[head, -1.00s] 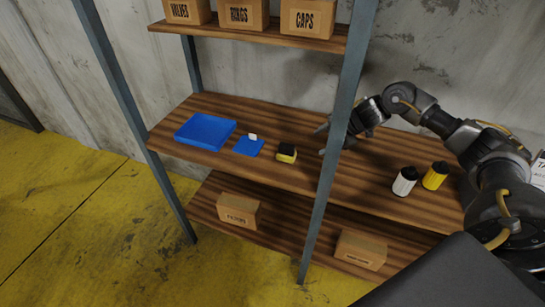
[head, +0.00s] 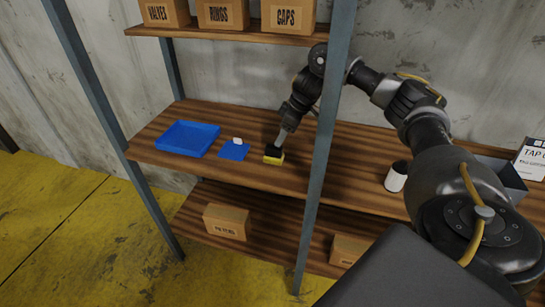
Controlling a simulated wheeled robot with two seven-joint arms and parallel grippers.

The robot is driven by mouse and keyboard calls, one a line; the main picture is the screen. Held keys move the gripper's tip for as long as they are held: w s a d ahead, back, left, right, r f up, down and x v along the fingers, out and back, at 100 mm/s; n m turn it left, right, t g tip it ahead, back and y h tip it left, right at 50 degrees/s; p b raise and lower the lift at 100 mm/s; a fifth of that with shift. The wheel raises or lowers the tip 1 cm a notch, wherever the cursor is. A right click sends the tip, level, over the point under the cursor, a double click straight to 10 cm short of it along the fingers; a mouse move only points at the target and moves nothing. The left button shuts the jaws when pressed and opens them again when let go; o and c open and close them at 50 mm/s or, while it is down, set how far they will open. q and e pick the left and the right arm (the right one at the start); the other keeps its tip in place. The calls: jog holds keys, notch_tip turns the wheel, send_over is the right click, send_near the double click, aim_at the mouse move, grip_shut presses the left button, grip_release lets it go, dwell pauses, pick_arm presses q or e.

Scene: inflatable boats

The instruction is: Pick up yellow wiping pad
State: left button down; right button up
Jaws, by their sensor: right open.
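The yellow wiping pad (head: 273,157) lies on the middle wooden shelf, with a black top part. My right gripper (head: 281,141) points down at it from above and behind, its fingertips at or just over the black top. The fingers are seen nearly edge-on, so the gap between them is hard to make out; the jaws are open. Whether they touch the pad I cannot tell. My left gripper is not in the head view.
A blue tray (head: 188,139) and a blue mat (head: 234,151) with a small white piece lie left of the pad. A grey shelf post (head: 327,140) stands in front of my right arm. A white bottle (head: 396,176) is to the right. Boxes sit above and below.

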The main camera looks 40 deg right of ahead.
aim_at(274, 148)
jog(key=x, duration=0.2)
jog(key=shift+w+a+f, duration=0.1)
jog(key=shift+w+f, duration=0.1)
jog(key=shift+f, duration=0.15)
jog(key=p+x, duration=0.1)
jog(key=x, duration=0.4)
jog(key=shift+w, duration=0.2)
jog(key=shift+c, duration=0.4)
jog(key=c, duration=1)
